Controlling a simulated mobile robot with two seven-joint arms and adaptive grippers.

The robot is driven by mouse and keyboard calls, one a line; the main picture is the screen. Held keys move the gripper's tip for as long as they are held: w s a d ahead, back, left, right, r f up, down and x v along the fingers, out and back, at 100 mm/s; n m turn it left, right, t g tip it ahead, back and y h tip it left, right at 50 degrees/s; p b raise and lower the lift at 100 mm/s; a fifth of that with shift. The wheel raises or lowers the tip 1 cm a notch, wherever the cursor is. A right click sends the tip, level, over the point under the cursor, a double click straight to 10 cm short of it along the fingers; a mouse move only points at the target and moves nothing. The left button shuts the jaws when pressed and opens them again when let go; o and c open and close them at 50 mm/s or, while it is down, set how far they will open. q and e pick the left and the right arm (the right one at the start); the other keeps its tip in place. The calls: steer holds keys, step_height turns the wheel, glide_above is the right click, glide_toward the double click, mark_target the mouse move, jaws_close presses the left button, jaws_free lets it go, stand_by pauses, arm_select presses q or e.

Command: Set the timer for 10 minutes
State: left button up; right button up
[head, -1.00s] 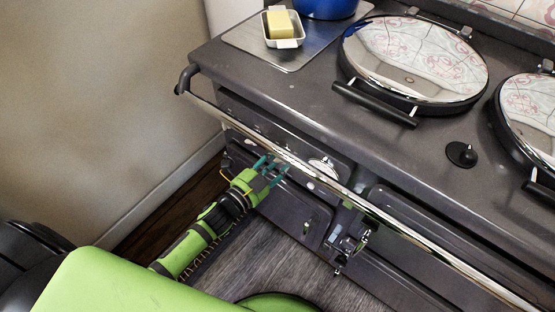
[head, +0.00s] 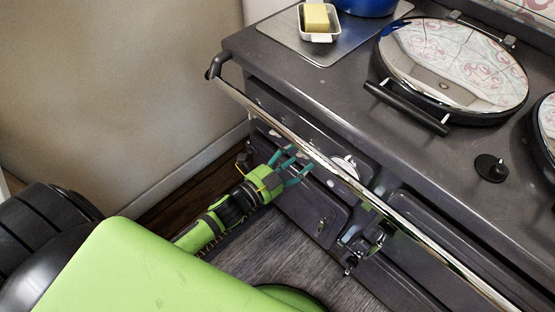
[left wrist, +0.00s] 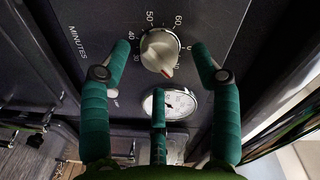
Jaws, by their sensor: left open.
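The timer is a pale round knob (left wrist: 160,52) on the dark oven panel, with minute numbers around it and the word MINUTES beside it. My left gripper (head: 292,166) is in front of the panel, under the chrome rail in the head view. In the left wrist view, its teal fingers (left wrist: 158,95) are spread open, two flanking the knob and one below it, with nothing between them. I cannot tell whether any finger touches the knob. My right gripper is out of view.
A round white gauge (left wrist: 172,103) sits just below the knob, partly behind a finger. The chrome rail (head: 330,160) runs along the stove front above my left gripper. A lidded hotplate (head: 455,65) and a butter dish (head: 318,35) are on top. The wall (head: 110,90) is at left.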

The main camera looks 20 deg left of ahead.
arm_select(q)
steer(key=v, duration=0.9)
steer(key=shift+s+a, duration=0.15)
steer(key=shift+s, duration=0.25)
steer(key=s+a+f+n+g+y+p, duration=0.25)
steer(key=s+f+n+g, duration=0.2)
steer(key=f, duration=0.75)
steer(key=s+a+f+n+g+y+p, duration=0.25)
steer(key=s+f+n, duration=0.25)
steer(key=f, duration=0.7)
steer(key=s+f+n+g, duration=0.2)
steer(key=s+f+g, duration=0.2)
steer(key=s, duration=0.6)
steer(key=s+d+f+n+g+y+p, duration=0.1)
steer(key=s+f+g, duration=0.3)
steer(key=s, duration=0.6)
step_height(320, 180, down, 2)
steer(key=shift+s+d+f+n+y+p, duration=0.1)
steer(key=shift+s+d+n+y+p, duration=0.15)
steer(key=shift+n, duration=0.6)
